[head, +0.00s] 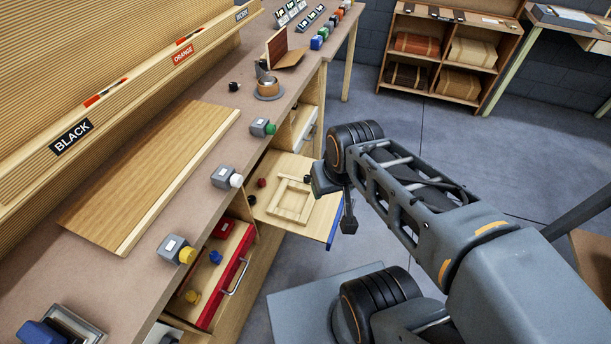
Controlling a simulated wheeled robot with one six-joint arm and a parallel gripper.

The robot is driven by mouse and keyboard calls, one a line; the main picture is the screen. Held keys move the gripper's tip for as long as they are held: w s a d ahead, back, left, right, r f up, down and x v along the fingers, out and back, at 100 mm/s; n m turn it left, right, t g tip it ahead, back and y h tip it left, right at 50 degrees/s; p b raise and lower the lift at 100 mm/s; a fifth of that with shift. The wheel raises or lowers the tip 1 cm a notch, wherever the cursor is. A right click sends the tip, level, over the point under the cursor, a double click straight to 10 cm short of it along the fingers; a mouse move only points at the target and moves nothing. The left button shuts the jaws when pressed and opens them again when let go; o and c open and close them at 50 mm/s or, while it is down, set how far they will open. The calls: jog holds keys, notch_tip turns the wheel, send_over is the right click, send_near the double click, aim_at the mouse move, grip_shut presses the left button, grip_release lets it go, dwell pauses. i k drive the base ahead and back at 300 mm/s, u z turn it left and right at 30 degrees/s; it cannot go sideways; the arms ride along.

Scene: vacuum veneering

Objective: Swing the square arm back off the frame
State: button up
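A small pale wooden frame (279,207) lies on a light wooden board or open drawer (262,201) with a blue front edge, at the middle of the bench's front. Pale strips make up its sides. I cannot tell which strip, if any, is the square arm. My gripper (348,222) hangs at the end of my arm, just right of the frame and near the blue edge. It looks apart from the frame. Its fingers are small and dark, and I cannot tell whether they are open or shut.
A red-fronted drawer (235,276) stands open, nearer, with coloured knobs inside. Grey boxes with green, white and yellow buttons line the bench edge (205,205). A wooden panel (150,175) lies on the bench. A shelf (455,50) stands behind. The grey floor (400,115) beyond my arm is clear.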

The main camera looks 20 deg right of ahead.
aim_at(307, 179)
jog(key=u, duration=0.5)
jog(key=k, duration=1)
jog(key=z, duration=0.35)
jog(key=i, duration=1.4)
jog(key=u, duration=0.7)
